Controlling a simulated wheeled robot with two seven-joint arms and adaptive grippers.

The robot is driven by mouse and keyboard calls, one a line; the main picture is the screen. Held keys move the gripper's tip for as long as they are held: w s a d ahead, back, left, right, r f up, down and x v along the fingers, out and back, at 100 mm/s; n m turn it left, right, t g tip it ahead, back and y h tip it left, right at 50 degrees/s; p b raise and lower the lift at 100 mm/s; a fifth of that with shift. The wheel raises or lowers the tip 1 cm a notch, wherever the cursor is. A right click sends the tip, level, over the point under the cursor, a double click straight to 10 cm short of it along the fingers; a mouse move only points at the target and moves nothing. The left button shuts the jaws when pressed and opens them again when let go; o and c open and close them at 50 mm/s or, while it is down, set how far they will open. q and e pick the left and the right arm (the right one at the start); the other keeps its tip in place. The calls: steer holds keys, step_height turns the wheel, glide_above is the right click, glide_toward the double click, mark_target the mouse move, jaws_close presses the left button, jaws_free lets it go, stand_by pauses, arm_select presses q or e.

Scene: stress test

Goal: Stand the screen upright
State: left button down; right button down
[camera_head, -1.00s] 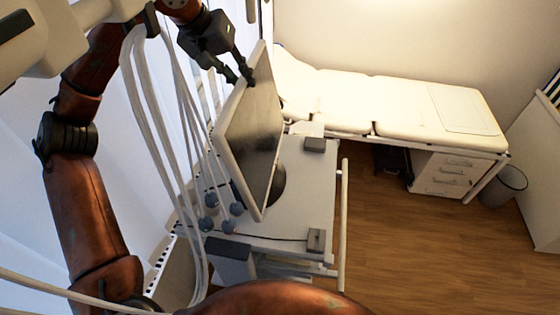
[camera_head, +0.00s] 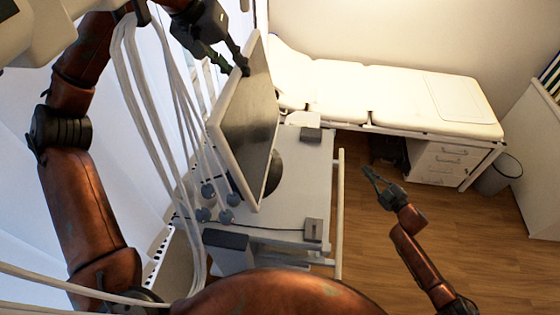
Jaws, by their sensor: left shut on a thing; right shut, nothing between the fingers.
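The screen (camera_head: 249,122) is a dark panel with a pale frame on a round dark base (camera_head: 274,172). It stands on the white cart (camera_head: 307,185) and looks steeply tilted in the picture; its exact lean is hard to tell. My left gripper (camera_head: 242,66) is at the screen's top left edge, shut on it. My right gripper (camera_head: 370,176) is shut and empty, in the air right of the cart, apart from the screen.
Several grey cables (camera_head: 150,120) hang left of the screen. A rail (camera_head: 340,215) runs along the cart's right side. A padded examination bed (camera_head: 390,103), a drawer unit (camera_head: 443,164) and a bin (camera_head: 497,175) stand behind. The wooden floor (camera_head: 480,250) at right is clear.

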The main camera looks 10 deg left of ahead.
arm_select(q)
steer(key=shift+d+f, duration=0.15)
arm_select(e)
steer(key=s+a+r+n+g+y, duration=0.35)
steer(key=a+r+n, duration=0.3)
steer(key=r, duration=0.45)
steer(key=s+a+r+n+g+y, duration=0.3)
steer(key=a+r+n+g+y, duration=0.25)
steer(key=r, duration=0.65)
steer(key=s+a+n+g+h, duration=0.45)
steer(key=s+a+n, duration=0.35)
steer(key=s, duration=0.2)
arm_select(q)
steer(key=shift+f, duration=0.1)
arm_select(e)
steer(key=shift+g+y, duration=0.25)
steer(key=shift+g, duration=0.1)
steer(key=a+f, duration=0.1)
steer(key=a, duration=0.3)
steer(key=a+f, duration=0.1)
steer(key=a, duration=0.3)
steer(key=s+a+f, duration=0.1)
steer(key=a, duration=0.3)
steer(key=shift+f, duration=0.15)
steer(key=shift+a+f, duration=0.1)
steer(key=shift+a, duration=0.25)
